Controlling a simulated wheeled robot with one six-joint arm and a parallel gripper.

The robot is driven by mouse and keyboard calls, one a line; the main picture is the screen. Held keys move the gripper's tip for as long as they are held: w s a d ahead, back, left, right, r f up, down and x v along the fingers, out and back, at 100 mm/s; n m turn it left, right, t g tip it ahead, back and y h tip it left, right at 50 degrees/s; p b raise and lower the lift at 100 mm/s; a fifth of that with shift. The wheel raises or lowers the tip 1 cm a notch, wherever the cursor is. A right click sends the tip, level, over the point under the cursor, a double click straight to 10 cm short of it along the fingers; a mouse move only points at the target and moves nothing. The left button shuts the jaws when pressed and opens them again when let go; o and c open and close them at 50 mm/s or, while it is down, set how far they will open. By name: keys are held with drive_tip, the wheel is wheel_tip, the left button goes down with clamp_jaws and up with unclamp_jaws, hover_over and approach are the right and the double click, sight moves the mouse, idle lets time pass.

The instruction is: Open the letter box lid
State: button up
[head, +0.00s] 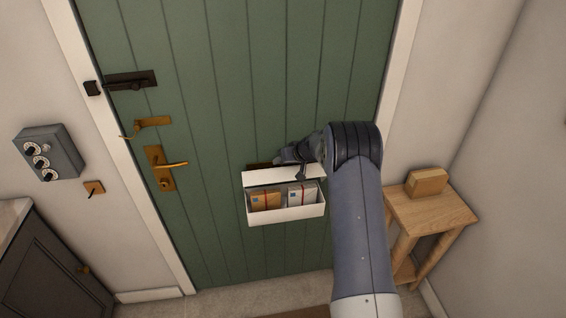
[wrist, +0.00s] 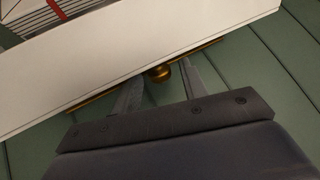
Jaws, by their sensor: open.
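The white letter box (head: 285,215) is fixed low on the green door. Its white lid (head: 284,176) stands raised at the back, and the box's inside shows from above. The lid also fills the upper part of the wrist view (wrist: 130,60). My gripper (head: 283,159) is just above and behind the lid, at its upper edge. In the wrist view its two fingers (wrist: 161,84) are apart, with nothing held. A small brass knob (wrist: 160,73) shows between the fingertips at the lid's edge. I cannot tell whether the fingers touch it.
Letters (head: 301,195) with red bands stand inside the box. The green door (head: 240,80) has brass handles (head: 165,169) and a dark bolt (head: 130,80) at left. A wooden stand (head: 430,208) with a block (head: 427,182) is at right. A grey switch box (head: 48,152) hangs at left.

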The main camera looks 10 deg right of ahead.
drive_tip(key=b+v, duration=0.1)
drive_tip(key=v, duration=0.8)
drive_tip(key=shift+s+r, duration=0.1)
drive_tip(key=shift+s, duration=0.05)
